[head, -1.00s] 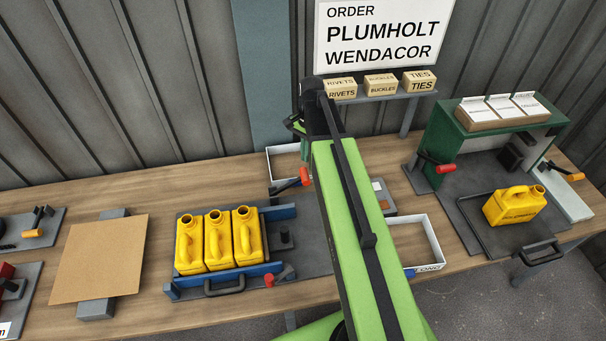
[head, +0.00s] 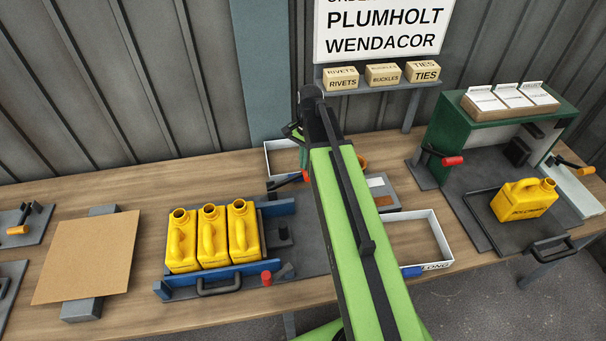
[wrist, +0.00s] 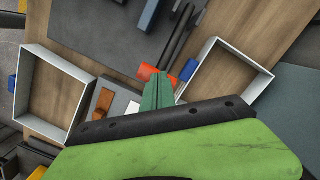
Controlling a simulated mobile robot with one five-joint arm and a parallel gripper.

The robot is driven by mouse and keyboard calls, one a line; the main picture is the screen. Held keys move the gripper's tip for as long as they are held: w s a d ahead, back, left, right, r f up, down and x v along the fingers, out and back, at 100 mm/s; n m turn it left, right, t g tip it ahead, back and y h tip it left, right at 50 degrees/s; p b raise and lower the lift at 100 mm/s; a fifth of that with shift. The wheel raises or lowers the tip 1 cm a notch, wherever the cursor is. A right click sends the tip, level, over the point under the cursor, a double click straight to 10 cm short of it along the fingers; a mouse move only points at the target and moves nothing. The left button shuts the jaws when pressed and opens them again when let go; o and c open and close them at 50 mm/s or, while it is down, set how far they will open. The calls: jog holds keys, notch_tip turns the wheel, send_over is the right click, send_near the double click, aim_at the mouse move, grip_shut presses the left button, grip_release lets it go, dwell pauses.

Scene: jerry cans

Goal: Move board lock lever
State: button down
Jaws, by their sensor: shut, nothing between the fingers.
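My gripper (wrist: 158,78) shows in the wrist view as green fingers pressed together with nothing between them. The tips are at a red-orange lever handle (wrist: 188,70), which shows on both sides of them; whether they touch cannot be told. Dark lever bars (wrist: 181,36) run up from the handle. In the head view my arm hides the fingers and most of this lever; its dark bar (head: 285,182) shows left of the arm. The lever stands at the back of a dark board (head: 312,262) with blue rails, which bears three yellow jerry cans (head: 211,240).
A white tray (head: 437,235) is right of my arm, another (head: 282,160) behind it. A red-handled lever (head: 450,161) stands by the green stand (head: 455,140) at right. A red knob (head: 267,277) is on the front rail. A brown panel (head: 85,257) lies left.

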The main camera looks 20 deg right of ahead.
notch_tip(320, 180, down, 5)
jog(key=b, duration=0.4)
jog(key=shift+r+b, duration=0.2)
jog(key=shift+b, duration=0.15)
jog(key=shift+r, duration=0.15)
jog(key=shift+w+d+r+p, duration=0.2)
jog(key=shift+w+d+p, duration=0.05)
jog(key=shift+d+p, duration=0.1)
jog(key=shift+w+d+r+p, duration=0.2)
jog(key=shift+w+d, duration=0.1)
jog(key=shift+d, duration=0.2)
jog(key=shift+w+d+r+p, duration=0.15)
jog(key=shift+w+d, duration=0.1)
jog(key=shift+d, duration=0.25)
